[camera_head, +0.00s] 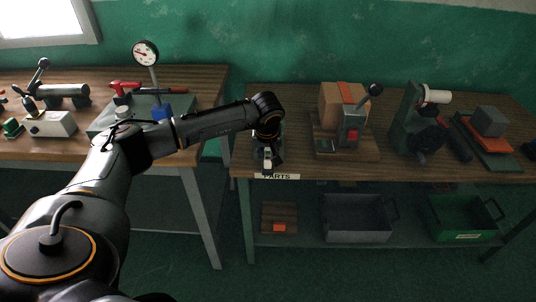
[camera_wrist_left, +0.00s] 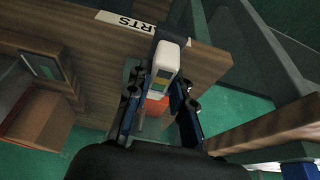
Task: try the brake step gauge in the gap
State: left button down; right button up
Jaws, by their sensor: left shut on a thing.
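My left gripper (camera_head: 267,160) is over the front left corner of the right-hand bench, just behind the PARTS label. In the left wrist view its fingers (camera_wrist_left: 160,90) are shut on a small block, which I take for the step gauge (camera_wrist_left: 169,56). The gauge has a white end and green, yellow and orange-red parts; its white end also shows in the head view (camera_head: 267,164). A grey-green piece stands at the gripper, largely hidden by it. I cannot make out the gap or whether the gauge touches anything. My right gripper is not in view.
The right-hand bench (camera_head: 300,172) carries a cardboard box (camera_head: 337,104), a device with a red button (camera_head: 351,133) and a green machine (camera_head: 408,125). A grey bin (camera_head: 357,232) and a green bin (camera_head: 462,232) stand on the shelf below. The left bench holds a dial gauge (camera_head: 145,53).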

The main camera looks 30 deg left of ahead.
aim_at(267, 165)
pick_arm(q)
jog(key=shift+w+a+b, duration=0.55)
jog(key=shift+w, duration=0.35)
dwell(0.9)
dwell(0.4)
jog(key=shift+s+d+p, duration=0.3)
jog(key=shift+s, duration=0.25)
jog(key=shift+s+d+p, duration=0.25)
jog(key=shift+s+d, duration=0.05)
jog(key=shift+s, duration=0.2)
jog(key=shift+s+d+p, duration=0.25)
jog(key=shift+s+d, duration=0.15)
jog(key=shift+s, duration=0.25)
jog(key=shift+s+d+p, duration=0.2)
jog(key=shift+s+d, duration=0.2)
jog(key=shift+s, duration=0.25)
jog(key=shift+s+d+p, duration=0.15)
jog(key=shift+s+d, duration=0.35)
jog(key=shift+s, duration=0.35)
jog(key=shift+s+d+p, duration=0.2)
jog(key=shift+s+d, duration=0.35)
jog(key=shift+s, duration=0.25)
jog(key=shift+s+d+p, duration=0.15)
jog(key=shift+s+d, duration=0.35)
jog(key=shift+s, duration=0.35)
